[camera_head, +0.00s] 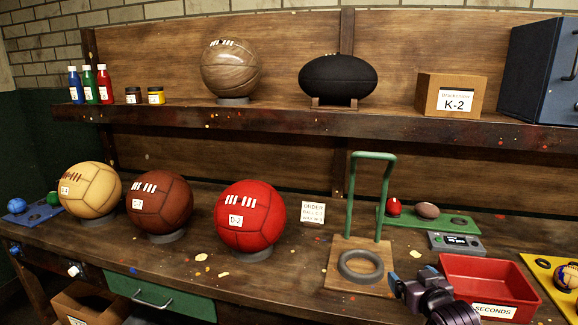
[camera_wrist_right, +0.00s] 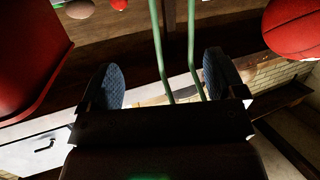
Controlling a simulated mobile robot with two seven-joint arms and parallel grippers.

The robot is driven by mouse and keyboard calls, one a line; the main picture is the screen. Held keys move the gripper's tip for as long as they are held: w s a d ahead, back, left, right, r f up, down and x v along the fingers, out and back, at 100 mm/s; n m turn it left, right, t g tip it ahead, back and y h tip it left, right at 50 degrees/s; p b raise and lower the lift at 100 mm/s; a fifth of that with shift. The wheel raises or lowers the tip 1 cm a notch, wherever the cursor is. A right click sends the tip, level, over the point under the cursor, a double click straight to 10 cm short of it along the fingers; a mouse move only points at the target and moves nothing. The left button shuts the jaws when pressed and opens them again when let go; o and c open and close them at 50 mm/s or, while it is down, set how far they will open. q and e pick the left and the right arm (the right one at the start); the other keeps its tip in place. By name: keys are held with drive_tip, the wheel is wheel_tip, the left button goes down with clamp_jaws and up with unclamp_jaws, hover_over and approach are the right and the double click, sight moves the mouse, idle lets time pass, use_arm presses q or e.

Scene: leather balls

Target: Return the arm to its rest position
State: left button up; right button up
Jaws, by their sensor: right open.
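My right gripper (camera_head: 414,281) is at the bottom right of the head view, in front of the workbench, beside the red bin. In the right wrist view my right gripper (camera_wrist_right: 162,80) has its two blue-padded fingers wide apart with nothing between them. The green hoop stand (camera_head: 387,200) rises from a wooden base behind the gripper, with an empty dark ring on that base. Its green posts also show in the wrist view (camera_wrist_right: 190,45), beyond the fingers. My left gripper is in neither view.
A red bin (camera_head: 484,268) stands just right of the gripper. A red ball (camera_head: 249,216), a brown ball (camera_head: 160,205) and a tan ball (camera_head: 90,190) sit on rings to the left. A shelf (camera_head: 280,121) overhangs the bench. A green drawer (camera_head: 158,294) is below.

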drive_tip(key=s+a+f, duration=0.1)
drive_tip(key=s+f, duration=0.3)
drive_tip(key=s, duration=0.4)
drive_tip(key=s+a+f+n, duration=0.1)
drive_tip(key=s+f, duration=0.4)
drive_tip(key=s, duration=0.2)
drive_tip(key=shift+s+a+f+n, duration=0.2)
drive_tip(key=shift+s+f+n, duration=0.1)
drive_tip(key=shift+s, duration=0.1)
drive_tip(key=s+f+g, duration=0.1)
drive_tip(key=s+f, duration=0.2)
drive_tip(key=s, duration=0.3)
drive_tip(key=s+f+m+g+h, duration=0.1)
drive_tip(key=s+f, duration=0.3)
drive_tip(key=s, duration=0.3)
drive_tip(key=s+f+m+g, duration=0.1)
drive_tip(key=s+f+g, duration=0.1)
drive_tip(key=s+f, duration=0.2)
drive_tip(key=shift+s+d+h, duration=0.15)
drive_tip(key=shift+s+d, duration=0.05)
drive_tip(key=shift+s, duration=0.4)
drive_tip(key=shift+s+d+h, duration=0.15)
drive_tip(key=shift+s, duration=0.4)
drive_tip(key=shift+c, duration=0.2)
